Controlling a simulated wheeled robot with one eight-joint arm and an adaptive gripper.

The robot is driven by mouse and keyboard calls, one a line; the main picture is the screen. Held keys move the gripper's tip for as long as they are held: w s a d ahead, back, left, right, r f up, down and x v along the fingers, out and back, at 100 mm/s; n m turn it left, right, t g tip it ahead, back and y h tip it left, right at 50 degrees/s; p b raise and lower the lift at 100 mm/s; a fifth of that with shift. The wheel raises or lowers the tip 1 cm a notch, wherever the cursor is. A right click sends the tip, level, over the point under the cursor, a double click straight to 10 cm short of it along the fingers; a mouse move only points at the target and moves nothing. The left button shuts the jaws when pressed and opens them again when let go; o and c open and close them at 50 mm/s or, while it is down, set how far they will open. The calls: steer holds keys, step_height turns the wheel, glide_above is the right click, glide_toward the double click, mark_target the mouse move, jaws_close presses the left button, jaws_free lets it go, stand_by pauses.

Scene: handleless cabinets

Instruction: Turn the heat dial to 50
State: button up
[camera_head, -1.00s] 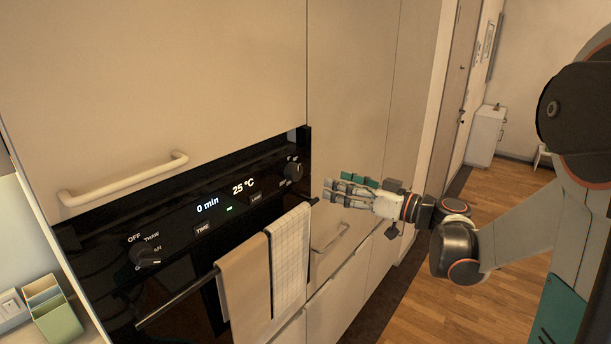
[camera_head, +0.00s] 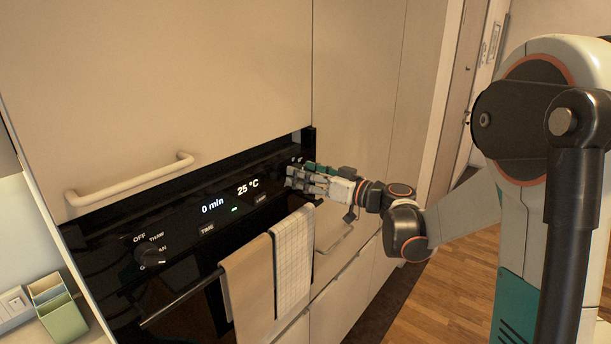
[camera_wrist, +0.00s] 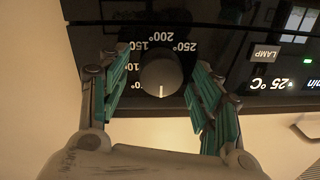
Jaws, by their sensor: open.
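The heat dial (camera_wrist: 161,76) is a round dark knob with a light pointer line, ringed by temperature numbers, in the wrist view. Its pointer is toward the bottom of that picture, near the 0° mark. My gripper (camera_wrist: 160,92) is open, with one teal-padded finger on each side of the dial; I cannot tell whether the pads touch it. In the head view my gripper (camera_head: 292,177) is at the right end of the oven panel (camera_head: 182,220) and hides the dial. The oven display (camera_head: 248,187) reads 25 °C and 0 min.
Another dial (camera_head: 150,256), with OFF and THAW labels, is on the panel's left. Two towels (camera_head: 246,285) hang on the oven bar (camera_head: 180,303) below. A cabinet handle (camera_head: 130,181) sticks out above. Open floor (camera_head: 430,300) lies to the right.

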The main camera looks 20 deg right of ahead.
steer(key=shift+c, duration=0.6)
steer(key=c, duration=1)
steer(key=shift+o, duration=0.2)
steer(key=shift+m, duration=0.3)
steer(key=m+b, duration=0.2)
steer(key=m, duration=0.2)
steer(key=shift+f, duration=0.15)
steer(key=shift+m+b, duration=0.85)
steer(key=shift+m, duration=1.25)
